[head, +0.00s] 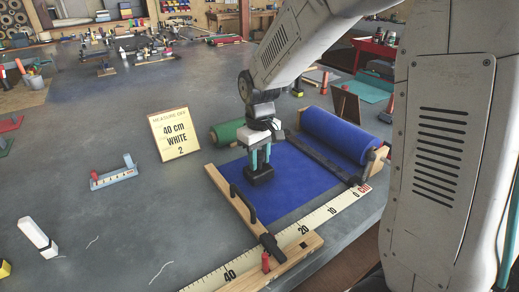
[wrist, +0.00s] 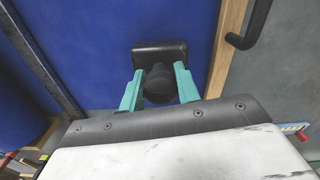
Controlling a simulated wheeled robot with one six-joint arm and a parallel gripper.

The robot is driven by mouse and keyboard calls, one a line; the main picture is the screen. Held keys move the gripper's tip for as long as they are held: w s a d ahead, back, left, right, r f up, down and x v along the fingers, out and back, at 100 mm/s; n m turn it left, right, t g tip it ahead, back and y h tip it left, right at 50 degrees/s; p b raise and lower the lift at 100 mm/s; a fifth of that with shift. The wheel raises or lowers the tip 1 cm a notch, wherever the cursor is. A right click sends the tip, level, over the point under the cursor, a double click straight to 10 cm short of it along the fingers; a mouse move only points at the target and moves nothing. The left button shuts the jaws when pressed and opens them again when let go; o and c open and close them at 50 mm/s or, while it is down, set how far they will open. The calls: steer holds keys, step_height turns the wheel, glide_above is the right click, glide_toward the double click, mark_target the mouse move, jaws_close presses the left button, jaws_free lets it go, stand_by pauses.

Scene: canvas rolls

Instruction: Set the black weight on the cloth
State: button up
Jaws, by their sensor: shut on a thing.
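The black weight (head: 259,176) has a wide base and a round knob, which shows between the fingers in the wrist view (wrist: 159,82). My gripper (head: 259,165) points down with its teal fingers (wrist: 159,72) shut on the knob. The weight is upright over the left part of the blue cloth (head: 300,180), near the wooden bar. Its base is at or just above the cloth; I cannot tell whether it touches. The cloth runs left from a blue roll (head: 338,136) and also shows in the wrist view (wrist: 100,45).
A wooden bar with a black handle (head: 243,203) lies along the cloth's left edge. A ruler (head: 290,234) runs along the front. A dark bar (head: 322,160) crosses by the roll. A green roll (head: 227,131) lies behind, and a sign (head: 174,135) stands left.

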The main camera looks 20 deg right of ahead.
steer(key=shift+f, duration=0.7)
steer(key=shift+f, duration=0.15)
steer(key=o, duration=1)
steer(key=shift+c, duration=0.2)
